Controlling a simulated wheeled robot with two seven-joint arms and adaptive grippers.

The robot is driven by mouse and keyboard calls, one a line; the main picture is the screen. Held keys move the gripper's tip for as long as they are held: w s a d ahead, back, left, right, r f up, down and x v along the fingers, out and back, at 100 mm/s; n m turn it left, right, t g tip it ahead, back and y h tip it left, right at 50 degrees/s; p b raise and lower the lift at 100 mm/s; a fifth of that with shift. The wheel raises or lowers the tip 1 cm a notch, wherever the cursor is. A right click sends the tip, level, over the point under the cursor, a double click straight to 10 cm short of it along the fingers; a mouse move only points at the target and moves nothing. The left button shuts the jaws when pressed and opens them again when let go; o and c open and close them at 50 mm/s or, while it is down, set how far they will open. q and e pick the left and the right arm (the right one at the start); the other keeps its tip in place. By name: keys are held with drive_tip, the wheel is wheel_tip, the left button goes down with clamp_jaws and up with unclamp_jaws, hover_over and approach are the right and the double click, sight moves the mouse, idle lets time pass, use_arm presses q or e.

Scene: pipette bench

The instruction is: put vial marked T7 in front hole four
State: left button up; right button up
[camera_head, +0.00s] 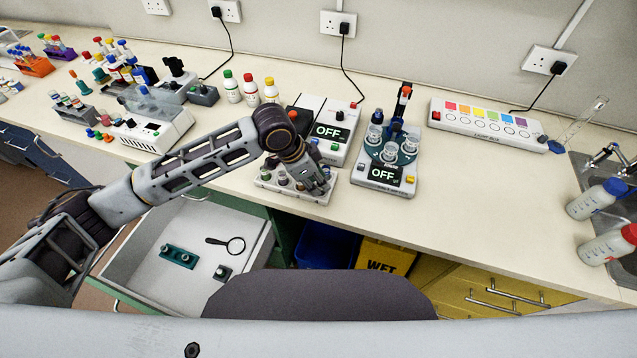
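A low white rack (283,190) stands at the front edge of the bench, below the centre of the view. Several small vials (282,178) with dark or metallic tops show in it. No T7 mark or hole number can be read at this size. My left gripper (321,186) points down over the right part of the rack and hides some holes there. Its fingers are too small and dark to tell whether they are open or shut, or whether a vial is between them. My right gripper is not in view.
An open drawer (150,262) holds a green block (180,256) and a magnifier (236,244).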

use_arm(q)
drive_tip(key=v, duration=1)
drive_tip(key=shift+r, duration=0.15)
drive_tip(key=shift+a, duration=0.1)
idle(0.5)
